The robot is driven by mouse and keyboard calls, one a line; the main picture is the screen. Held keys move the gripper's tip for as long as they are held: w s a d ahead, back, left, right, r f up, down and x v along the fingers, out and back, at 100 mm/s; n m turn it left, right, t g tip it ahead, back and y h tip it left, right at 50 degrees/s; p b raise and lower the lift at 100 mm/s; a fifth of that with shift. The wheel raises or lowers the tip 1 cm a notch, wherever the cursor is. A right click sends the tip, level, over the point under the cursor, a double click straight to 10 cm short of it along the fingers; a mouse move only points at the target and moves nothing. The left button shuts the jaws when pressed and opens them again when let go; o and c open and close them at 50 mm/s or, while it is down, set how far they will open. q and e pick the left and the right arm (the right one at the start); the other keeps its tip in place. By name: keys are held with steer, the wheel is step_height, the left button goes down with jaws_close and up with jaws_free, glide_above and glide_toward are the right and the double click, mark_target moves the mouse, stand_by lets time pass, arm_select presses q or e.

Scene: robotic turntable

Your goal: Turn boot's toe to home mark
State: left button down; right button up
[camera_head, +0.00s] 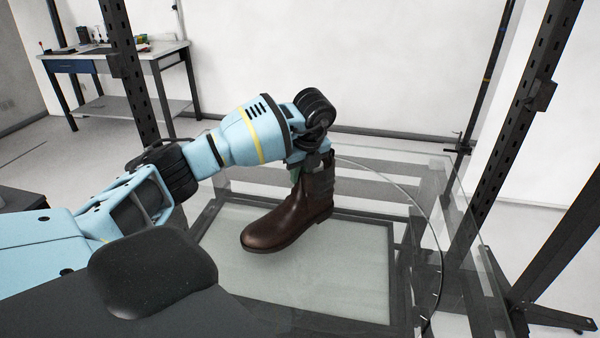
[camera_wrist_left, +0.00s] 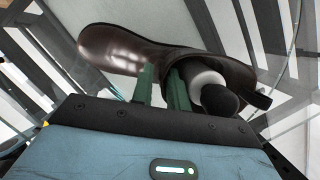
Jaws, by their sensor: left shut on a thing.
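A dark brown leather boot (camera_head: 287,221) stands upright on a clear glass turntable (camera_head: 405,193). Its toe points to the lower left in the head view. My left gripper (camera_head: 297,173) reaches the boot's shaft from above, and its green fingers are mostly hidden there by the wrist. In the left wrist view the green fingers (camera_wrist_left: 162,88) are shut on the upper part of the boot (camera_wrist_left: 122,48), close to its opening. A pale and black rounded thing shows at the opening. I cannot make out a clear home mark. My right gripper is not in view.
Dark upright posts (camera_head: 527,130) stand at the right and left of the turntable. A workbench (camera_head: 115,55) with small items is at the back left. The glass around the boot is clear in front and to the right.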

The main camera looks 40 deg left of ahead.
arm_select(q)
steer(key=c, duration=1.3)
jaws_free()
steer(key=v, duration=0.7)
steer(key=shift+r, duration=0.4)
steer(key=shift+d, duration=0.15)
